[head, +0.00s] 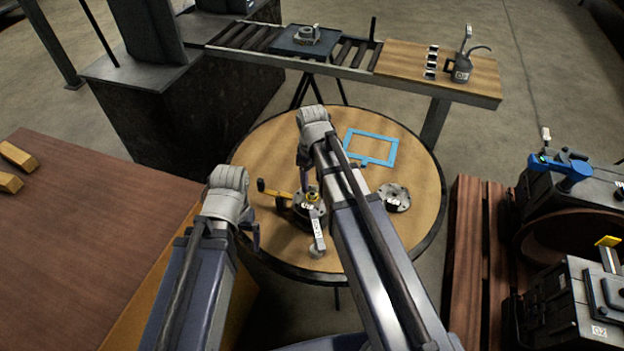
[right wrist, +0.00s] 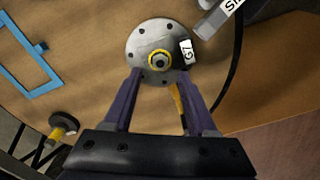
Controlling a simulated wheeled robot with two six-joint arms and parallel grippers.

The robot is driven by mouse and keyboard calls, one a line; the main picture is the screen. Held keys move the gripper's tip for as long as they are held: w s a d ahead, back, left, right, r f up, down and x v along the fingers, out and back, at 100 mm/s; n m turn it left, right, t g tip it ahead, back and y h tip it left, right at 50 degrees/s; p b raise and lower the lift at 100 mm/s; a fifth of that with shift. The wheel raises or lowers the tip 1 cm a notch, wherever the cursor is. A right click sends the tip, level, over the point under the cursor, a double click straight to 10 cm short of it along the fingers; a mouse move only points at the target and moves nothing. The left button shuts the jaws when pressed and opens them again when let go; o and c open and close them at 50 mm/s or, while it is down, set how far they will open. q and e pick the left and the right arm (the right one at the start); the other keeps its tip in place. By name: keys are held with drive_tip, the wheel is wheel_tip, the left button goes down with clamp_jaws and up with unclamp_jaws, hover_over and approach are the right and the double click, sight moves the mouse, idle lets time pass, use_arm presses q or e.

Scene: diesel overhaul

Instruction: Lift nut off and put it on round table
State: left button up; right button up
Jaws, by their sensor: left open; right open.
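A yellow ring-shaped nut (right wrist: 159,59) sits at the centre of a round grey flange labelled G7 (right wrist: 146,38) in the right wrist view. In the head view the nut (head: 312,197) and its flange (head: 303,215) are on the round table (head: 421,170), partly hidden by my right arm. My right gripper (right wrist: 160,76) is open, its fingers pointing at the flange with the nut between and just beyond the tips; nothing is held. My left gripper (head: 254,240) is open and empty, to the left of the table's near edge.
A blue frame (head: 371,147) and a second grey flange (head: 394,197) lie on the round table. A yellow-handled part (head: 270,189) is left of the nut, a labelled grey bar (head: 318,238) in front. Bare wood shows at the table's right side.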

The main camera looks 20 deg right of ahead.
sight(312, 195)
drive_tip(key=shift+f+b, duration=1.9)
drive_tip(key=shift+f, duration=0.45)
clamp_jaws()
